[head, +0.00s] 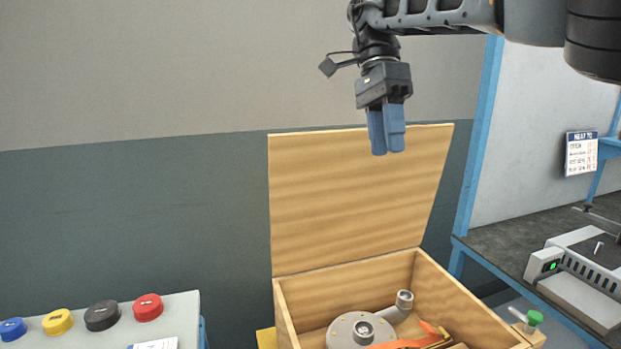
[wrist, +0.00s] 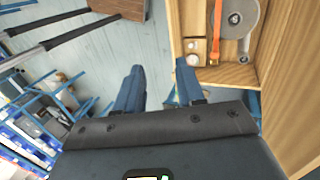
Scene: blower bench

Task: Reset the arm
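My gripper (head: 386,148) hangs high in the head view, in front of the raised lid of a wooden box, with its blue fingers pointing down. In the wrist view, my gripper (wrist: 158,72) shows its two fingers apart with nothing between them. In the head view the fingers partly overlap. My arm reaches in from the upper right.
The open wooden box (head: 287,312) holds a grey round metal part (head: 348,328) and an orange strap (head: 400,343). Its lid (head: 350,215) stands up. A panel with coloured buttons (head: 148,307) is at left. A blue-framed bench (head: 510,240) is at right.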

